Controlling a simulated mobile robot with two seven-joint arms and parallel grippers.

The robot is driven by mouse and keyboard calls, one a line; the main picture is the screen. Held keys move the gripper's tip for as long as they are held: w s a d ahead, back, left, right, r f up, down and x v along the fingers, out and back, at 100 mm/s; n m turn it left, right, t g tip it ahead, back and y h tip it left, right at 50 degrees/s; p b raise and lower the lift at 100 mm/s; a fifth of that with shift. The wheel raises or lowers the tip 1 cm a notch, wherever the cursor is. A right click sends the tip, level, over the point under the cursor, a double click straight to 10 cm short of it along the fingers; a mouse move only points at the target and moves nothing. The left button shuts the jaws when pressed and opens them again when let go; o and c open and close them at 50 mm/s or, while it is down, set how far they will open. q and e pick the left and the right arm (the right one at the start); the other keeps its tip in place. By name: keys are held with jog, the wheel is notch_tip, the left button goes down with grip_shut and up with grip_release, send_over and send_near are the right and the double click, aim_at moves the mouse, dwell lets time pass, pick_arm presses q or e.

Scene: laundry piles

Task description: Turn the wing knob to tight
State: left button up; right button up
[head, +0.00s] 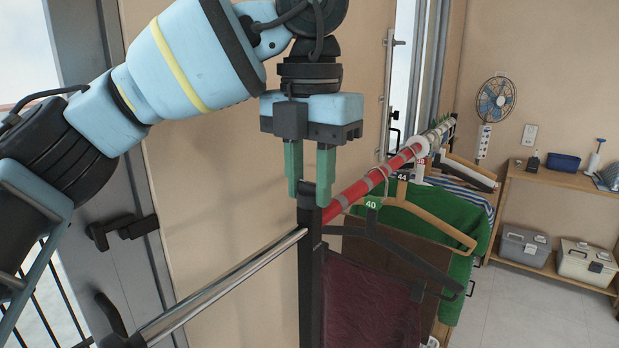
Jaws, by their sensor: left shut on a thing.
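My left gripper (310,188) points straight down over the top of the black upright post (309,270) of the clothes rack. Its two green fingers are closed around a small black part (308,188) at the post top, which I take to be the wing knob. The fingers hide much of it, so its wings and how tight it is cannot be seen. The red-and-silver rail (372,180) runs back from the post. My right gripper is not in view.
Hangers with a dark red garment (365,305) and a green garment (455,262) hang close to the post. A chrome bar (225,285) runs to the front left. A shelf (560,180) with boxes stands at the right; the floor before it is clear.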

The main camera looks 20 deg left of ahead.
aim_at(309, 183)
pick_arm(q)
jog(key=o, duration=1)
jog(key=shift+r, duration=0.1)
jog(key=shift+r, duration=3.8)
